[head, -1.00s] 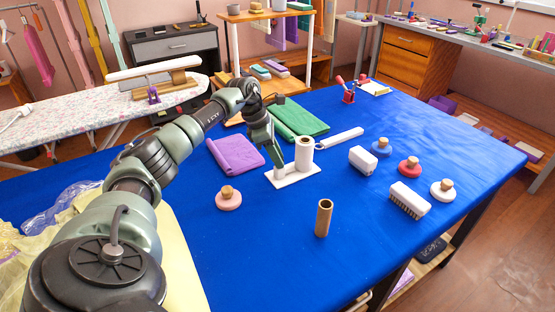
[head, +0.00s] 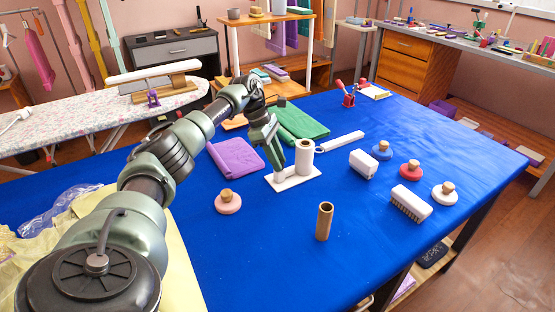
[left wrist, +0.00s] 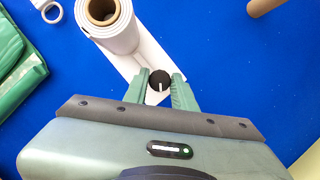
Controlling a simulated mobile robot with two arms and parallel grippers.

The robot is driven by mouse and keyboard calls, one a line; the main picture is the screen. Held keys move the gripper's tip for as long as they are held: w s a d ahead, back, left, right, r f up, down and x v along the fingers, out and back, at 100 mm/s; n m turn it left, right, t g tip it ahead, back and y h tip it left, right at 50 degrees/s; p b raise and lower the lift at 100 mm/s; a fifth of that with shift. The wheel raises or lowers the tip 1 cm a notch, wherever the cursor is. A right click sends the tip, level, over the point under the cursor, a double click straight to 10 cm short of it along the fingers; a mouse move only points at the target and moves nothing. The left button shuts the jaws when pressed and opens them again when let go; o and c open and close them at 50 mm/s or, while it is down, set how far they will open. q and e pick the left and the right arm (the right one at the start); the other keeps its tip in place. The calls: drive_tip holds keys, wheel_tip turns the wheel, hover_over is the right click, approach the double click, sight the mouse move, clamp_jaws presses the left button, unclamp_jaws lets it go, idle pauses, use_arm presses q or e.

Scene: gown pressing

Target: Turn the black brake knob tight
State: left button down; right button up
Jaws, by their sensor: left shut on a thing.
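The black brake knob (left wrist: 159,80) has a white line on its top. It sits on the white base plate (left wrist: 138,62) of a roll holder, beside the upright white roll (left wrist: 118,30) with a brown core. My left gripper (left wrist: 159,88) is shut on the knob, one green finger on each side. In the head view my left gripper (head: 279,168) reaches down to the left end of the base (head: 303,180), next to the white roll (head: 304,158). The knob is hidden there behind the fingers. My right gripper is not in view.
A brown tube (head: 324,222) stands in front, and a pink disc (head: 228,202) with a wooden knob lies at left. Purple cloth (head: 236,155) and green cloth (head: 302,122) lie behind. A white brush (head: 410,202) is at right. The blue table front is clear.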

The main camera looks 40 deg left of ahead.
use_arm(q)
drive_tip(key=c, duration=1.2)
unclamp_jaws()
drive_tip(key=shift+o, duration=0.2)
drive_tip(key=v, duration=0.8)
